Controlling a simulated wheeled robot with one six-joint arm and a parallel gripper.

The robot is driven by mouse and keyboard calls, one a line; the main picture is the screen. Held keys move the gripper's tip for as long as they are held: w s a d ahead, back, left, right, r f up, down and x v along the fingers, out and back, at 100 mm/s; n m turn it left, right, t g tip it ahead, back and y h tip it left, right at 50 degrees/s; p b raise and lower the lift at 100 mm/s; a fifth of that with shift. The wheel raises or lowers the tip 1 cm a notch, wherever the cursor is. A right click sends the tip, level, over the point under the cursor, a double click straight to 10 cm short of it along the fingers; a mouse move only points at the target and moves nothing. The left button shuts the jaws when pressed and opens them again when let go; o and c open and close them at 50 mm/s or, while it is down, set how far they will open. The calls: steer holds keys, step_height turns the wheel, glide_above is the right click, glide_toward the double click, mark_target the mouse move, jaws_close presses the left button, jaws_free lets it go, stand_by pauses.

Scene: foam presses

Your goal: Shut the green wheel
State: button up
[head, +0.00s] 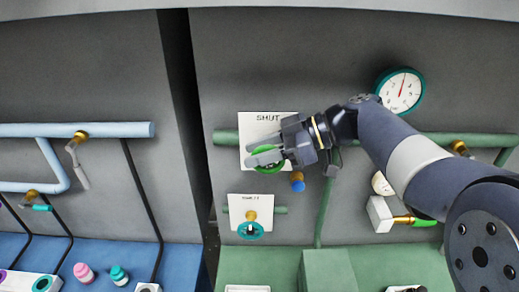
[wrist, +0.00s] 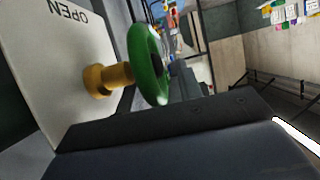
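The green wheel (head: 270,170) is on a white plate (head: 250,120) marked "SHUT" at its top, on the grey panel. My gripper (head: 264,151) is at the wheel, coming from the right. Its two pale fingers are apart and overlap the wheel in the head view; I cannot tell whether they touch it. In the wrist view the green wheel (wrist: 150,65) stands on a brass stem (wrist: 105,80) out from the plate, which reads "OPEN" there. My gripper's dark body fills the bottom of that view. The fingers partly hide the wheel in the head view.
Below is a teal wheel (head: 250,231) on a smaller white plate. A round gauge (head: 400,91) is at upper right. A green pipe (head: 225,137) runs behind the plate. Light blue pipes (head: 115,130) are on the left panel.

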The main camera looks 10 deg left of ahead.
jaws_close()
